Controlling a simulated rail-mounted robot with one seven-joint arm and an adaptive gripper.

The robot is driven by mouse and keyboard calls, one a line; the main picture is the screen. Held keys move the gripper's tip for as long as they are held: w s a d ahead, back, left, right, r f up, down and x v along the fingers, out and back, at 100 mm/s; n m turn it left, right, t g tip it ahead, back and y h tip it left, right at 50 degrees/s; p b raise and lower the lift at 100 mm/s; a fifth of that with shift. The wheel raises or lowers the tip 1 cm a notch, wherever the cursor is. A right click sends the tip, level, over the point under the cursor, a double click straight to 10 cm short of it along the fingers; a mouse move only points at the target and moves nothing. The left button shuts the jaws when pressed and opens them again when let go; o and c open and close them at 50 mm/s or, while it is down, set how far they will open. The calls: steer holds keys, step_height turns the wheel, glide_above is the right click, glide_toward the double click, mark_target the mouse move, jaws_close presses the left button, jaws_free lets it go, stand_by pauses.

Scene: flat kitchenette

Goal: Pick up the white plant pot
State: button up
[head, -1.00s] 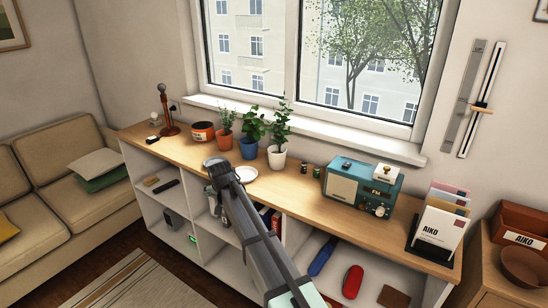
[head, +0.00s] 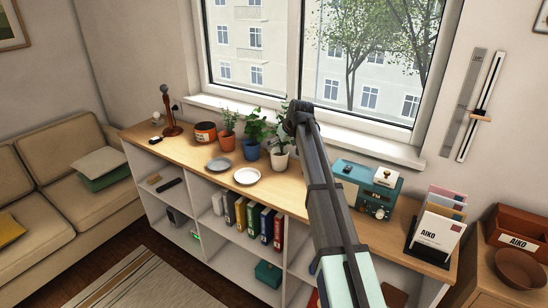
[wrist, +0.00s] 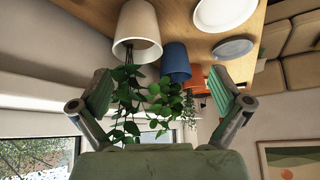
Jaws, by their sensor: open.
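The white plant pot (head: 279,160) stands on the wooden sideboard top, at the right end of a row of potted plants, with a leafy green plant in it. The dark end of my arm with my gripper (head: 297,112) is up beside this plant's leaves, above and slightly right of the pot. In the wrist view the scene is upside down; the white pot (wrist: 136,28) is at upper left of centre. My gripper (wrist: 162,92) is open there, with green leaves showing between its fingers and no pot between them. The arm hides part of the plant in the head view.
A blue pot (head: 250,149) stands close left of the white one, then a terracotta pot (head: 227,143) and an orange tin (head: 205,132). A white plate (head: 247,176) and a grey plate (head: 218,164) lie in front. A teal radio (head: 378,190) is right. The window (head: 365,60) is behind.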

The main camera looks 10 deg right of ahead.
steer(key=n, duration=0.1)
glide_toward(283, 152)
steer(key=shift+n, duration=0.3)
steer(key=f+p, duration=0.1)
steer(key=a+f+p, duration=0.1)
steer(key=f, duration=0.1)
steer(key=a+f+p, duration=0.1)
steer(key=f+p, duration=0.1)
steer(key=shift+w+a+f, duration=0.1)
steer(key=shift+w+f, duration=0.1)
steer(key=shift+w, duration=0.1)
steer(key=shift+w+a+f+p, duration=0.3)
steer(key=shift+w+f+p, duration=0.15)
steer(key=shift+p, duration=0.1)
steer(key=p+x, duration=0.1)
steer(key=x, duration=0.3)
steer(key=shift+a, duration=0.15)
steer(key=shift+r, duration=0.1)
steer(key=c, duration=1.4)
